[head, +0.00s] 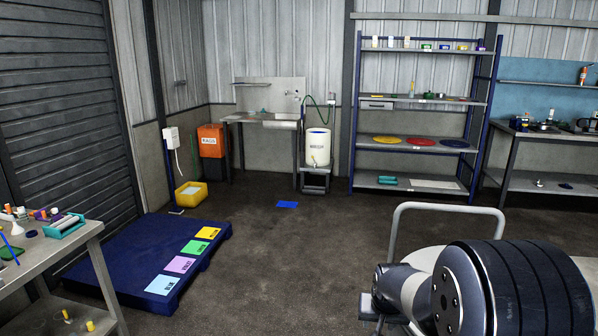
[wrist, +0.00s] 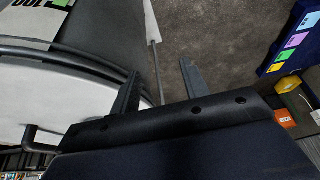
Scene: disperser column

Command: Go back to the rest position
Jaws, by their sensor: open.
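My gripper (wrist: 158,72) shows in the wrist view with its two grey fingers spread apart. Nothing is between them, and grey floor shows in the gap. In the head view, a dark ribbed joint of my arm fills the lower right corner. I cannot make out the gripper's fingers in the head view.
A blue pallet (head: 150,250) with coloured squares lies at left, beside a cluttered bench (head: 45,262). A blue shelf rack (head: 418,145), sink (head: 265,118), white barrel (head: 318,147) and orange rags bin (head: 211,140) stand behind. The middle floor is mostly clear.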

